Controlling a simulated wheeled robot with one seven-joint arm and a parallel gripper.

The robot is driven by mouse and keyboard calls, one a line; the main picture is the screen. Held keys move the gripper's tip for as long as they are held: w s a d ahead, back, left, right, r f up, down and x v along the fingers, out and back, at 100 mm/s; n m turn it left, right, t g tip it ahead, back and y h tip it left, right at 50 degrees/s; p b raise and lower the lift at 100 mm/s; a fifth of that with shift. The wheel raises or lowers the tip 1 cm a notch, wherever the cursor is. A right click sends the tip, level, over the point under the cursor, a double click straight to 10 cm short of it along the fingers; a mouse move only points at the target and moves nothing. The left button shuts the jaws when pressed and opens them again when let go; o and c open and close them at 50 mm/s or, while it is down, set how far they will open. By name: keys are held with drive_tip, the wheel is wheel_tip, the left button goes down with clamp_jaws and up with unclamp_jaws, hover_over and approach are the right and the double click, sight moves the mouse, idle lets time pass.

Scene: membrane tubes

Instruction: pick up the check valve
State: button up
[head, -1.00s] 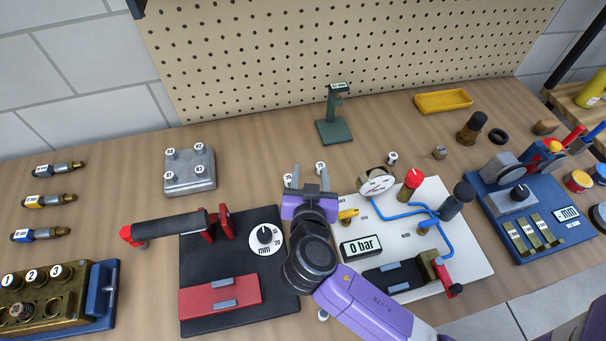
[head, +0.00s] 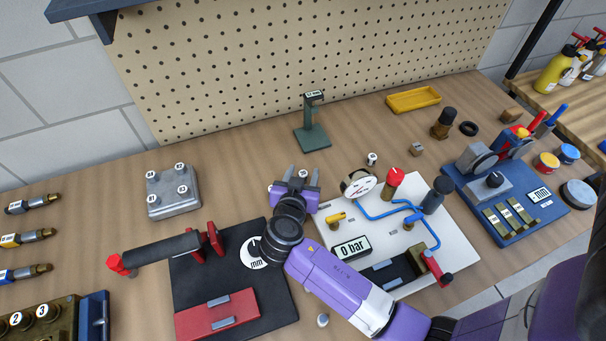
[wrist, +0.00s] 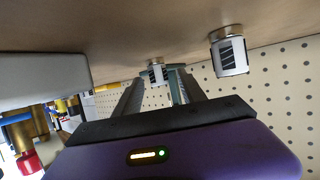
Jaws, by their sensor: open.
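My gripper (head: 302,176) is open, low over the bench, with its fingers pointing toward the pegboard. A small white cylinder with a dark-marked label (head: 303,173) stands at the gap between the fingertips; it also shows there in the wrist view (wrist: 157,73). I see no grip on it, and the fingers partly hide it. A second such cylinder (wrist: 229,55) stands to one side in the wrist view, apart from the fingers. Another small labelled piece (head: 372,159) stands behind the round gauge. I cannot tell for sure which of these is the check valve.
A green stand (head: 312,135) is behind the gripper. A grey block with labelled pegs (head: 173,205) is to the left. The white board with gauge and blue tube (head: 450,225) is close on the right. A black base with red parts (head: 190,285) lies in front.

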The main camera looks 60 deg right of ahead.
drive_tip(key=shift+w+d+f, duration=0.1)
drive_tip(key=shift+d, duration=0.15)
clamp_jaws()
